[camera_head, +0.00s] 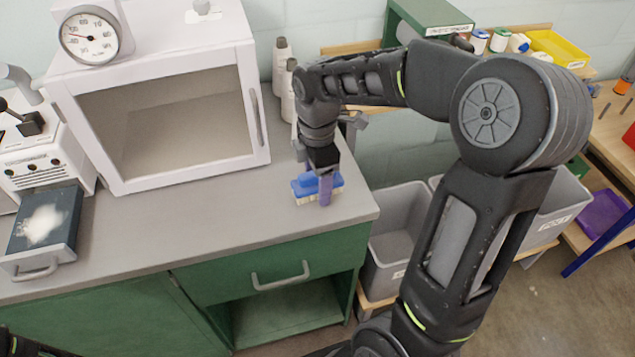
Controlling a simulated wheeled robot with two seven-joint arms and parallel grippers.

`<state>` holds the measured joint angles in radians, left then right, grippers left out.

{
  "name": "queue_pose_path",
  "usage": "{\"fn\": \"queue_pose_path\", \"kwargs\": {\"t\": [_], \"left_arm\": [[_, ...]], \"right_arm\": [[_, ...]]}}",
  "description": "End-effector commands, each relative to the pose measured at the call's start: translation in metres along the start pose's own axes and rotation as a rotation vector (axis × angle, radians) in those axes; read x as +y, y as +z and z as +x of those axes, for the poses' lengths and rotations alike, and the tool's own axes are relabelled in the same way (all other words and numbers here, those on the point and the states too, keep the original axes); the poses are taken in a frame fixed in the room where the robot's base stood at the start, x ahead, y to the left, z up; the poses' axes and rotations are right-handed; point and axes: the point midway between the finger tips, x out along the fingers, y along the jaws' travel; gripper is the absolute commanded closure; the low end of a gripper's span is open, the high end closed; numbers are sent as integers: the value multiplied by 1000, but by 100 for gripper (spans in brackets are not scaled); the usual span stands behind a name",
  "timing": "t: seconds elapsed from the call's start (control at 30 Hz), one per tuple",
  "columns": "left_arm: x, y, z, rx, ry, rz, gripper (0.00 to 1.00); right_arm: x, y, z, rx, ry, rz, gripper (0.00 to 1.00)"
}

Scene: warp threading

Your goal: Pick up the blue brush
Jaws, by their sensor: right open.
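The blue brush (302,187) lies on the grey counter near its right end, with pale bristles facing down. My right gripper (326,188) points down right at the brush, with a purple-tinted finger in front of it. The gripper is open, and its finger hides part of the brush. I cannot tell whether the fingers touch the brush. Of my left arm only a dark piece shows in the bottom left corner; its gripper is out of view.
A white cabinet (259,158) with a glass front stands left of the brush, with a dial scale (90,36) on top. Pale bottles (282,68) stand behind. Grey bins (385,277) sit below the counter's right edge.

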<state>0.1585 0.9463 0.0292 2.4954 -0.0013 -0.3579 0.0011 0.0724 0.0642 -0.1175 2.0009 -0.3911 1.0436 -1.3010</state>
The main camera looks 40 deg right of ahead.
Motion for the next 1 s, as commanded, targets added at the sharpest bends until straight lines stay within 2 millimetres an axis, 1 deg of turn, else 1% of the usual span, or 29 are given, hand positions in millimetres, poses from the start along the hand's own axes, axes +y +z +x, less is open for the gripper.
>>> {"fn": "queue_pose_path", "kwargs": {"t": [0.1,0.87,0.9,1.0], "left_arm": [[0,0,0,0,0,0,68],[0,0,0,0,0,0,68],[0,0,0,0,0,0,68],[0,0,0,0,0,0,68]], "right_arm": [[0,0,0,0,0,0,36],[0,0,0,0,0,0,99],[0,0,0,0,0,0,100],[0,0,0,0,0,0,100]]}}
